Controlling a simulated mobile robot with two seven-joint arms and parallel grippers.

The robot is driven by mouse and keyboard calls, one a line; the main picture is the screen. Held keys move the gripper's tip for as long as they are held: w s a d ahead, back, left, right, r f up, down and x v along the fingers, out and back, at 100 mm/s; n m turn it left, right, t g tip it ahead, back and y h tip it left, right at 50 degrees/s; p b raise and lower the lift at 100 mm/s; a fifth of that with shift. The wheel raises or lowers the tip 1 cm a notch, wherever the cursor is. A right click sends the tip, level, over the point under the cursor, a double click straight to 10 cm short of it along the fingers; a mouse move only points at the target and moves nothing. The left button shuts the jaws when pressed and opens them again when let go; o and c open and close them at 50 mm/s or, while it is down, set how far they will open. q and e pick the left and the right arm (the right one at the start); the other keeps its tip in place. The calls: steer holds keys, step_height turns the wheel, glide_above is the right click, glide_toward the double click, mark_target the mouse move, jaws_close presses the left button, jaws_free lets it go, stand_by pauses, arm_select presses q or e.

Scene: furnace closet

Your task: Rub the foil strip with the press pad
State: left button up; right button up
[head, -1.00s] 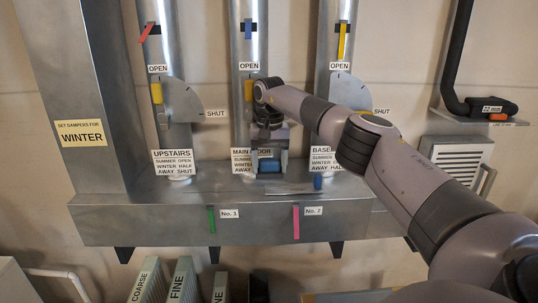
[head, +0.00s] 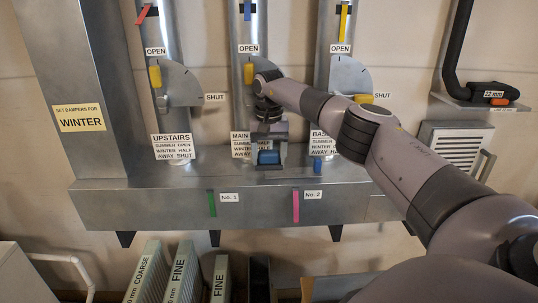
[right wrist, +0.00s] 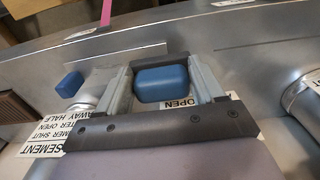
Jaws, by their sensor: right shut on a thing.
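The press pad, a blue block (head: 268,157), sits between the fingers of my right gripper (head: 268,165), which is shut on it. The pad also shows in the right wrist view (right wrist: 162,84). It is held low over the top of the long grey metal duct (head: 150,202), in front of the middle pipe. A thin shiny foil strip (right wrist: 148,52) lies on the duct top beside the pad and is partly hidden by my gripper. I cannot tell whether the pad touches the surface. My left gripper is not in view.
Three vertical pipes with yellow damper handles rise behind the duct. A small blue piece (head: 317,165) stands by the right pipe's foot, close to my gripper. Green tag (head: 212,204) and pink tag (head: 296,207) hang on the duct front. Filters (head: 180,272) stand below.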

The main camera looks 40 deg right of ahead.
steer(key=shift+f, duration=1)
steer(key=shift+s+d+r, duration=0.1)
steer(key=shift+s+d, duration=1.05)
steer(key=shift+d, duration=0.25)
steer(key=shift+s+d+f, duration=0.15)
steer(key=shift+s+d, duration=1)
steer(key=shift+d, duration=0.2)
steer(key=shift+s+d+f, duration=0.1)
steer(key=shift+s+d, duration=1.05)
steer(key=shift+d, duration=0.2)
steer(key=shift+w+a, duration=0.6)
steer(key=shift+a, duration=0.2)
steer(key=shift+w+a, duration=0.55)
steer(key=shift+a, duration=0.25)
steer(key=shift+w+a+r, duration=0.2)
steer(key=shift+w+a, duration=2.15)
steer(key=shift+a, duration=0.2)
steer(key=shift+r, duration=0.1)
